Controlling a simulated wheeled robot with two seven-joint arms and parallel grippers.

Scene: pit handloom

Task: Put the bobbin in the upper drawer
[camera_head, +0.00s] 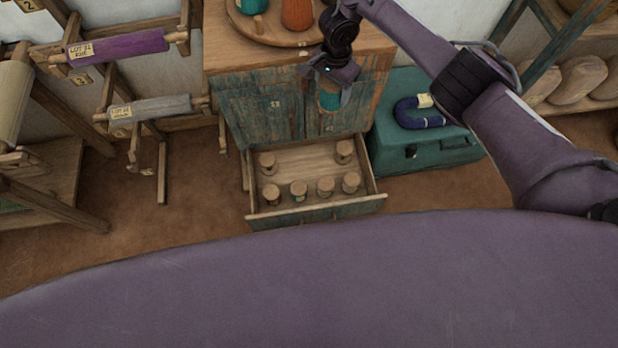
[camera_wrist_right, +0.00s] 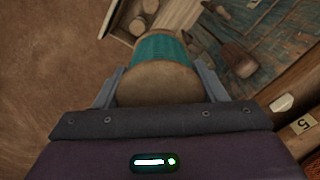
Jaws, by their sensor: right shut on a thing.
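My right gripper (camera_head: 331,88) is shut on the bobbin (camera_head: 329,100), a wooden spool with a teal band. It holds the bobbin in front of the cabinet (camera_head: 254,114), above and behind the open drawer. In the right wrist view the bobbin (camera_wrist_right: 160,50) sits between the two fingers (camera_wrist_right: 160,78). One open drawer (camera_head: 316,209) sticks out low on the cabinet, with several wooden spools standing in it. I cannot tell whether this is the upper drawer. Its corner also shows in the right wrist view (camera_wrist_right: 118,22). My left gripper is not in view.
A round tray (camera_head: 275,36) with coloured items stands on the cabinet top. A teal chest (camera_head: 400,155) with a blue looped skein (camera_head: 420,119) stands right of the drawer. Racks with a purple roll (camera_head: 117,46) and a grey roll (camera_head: 150,108) stand left. The drawer's middle has bare floor.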

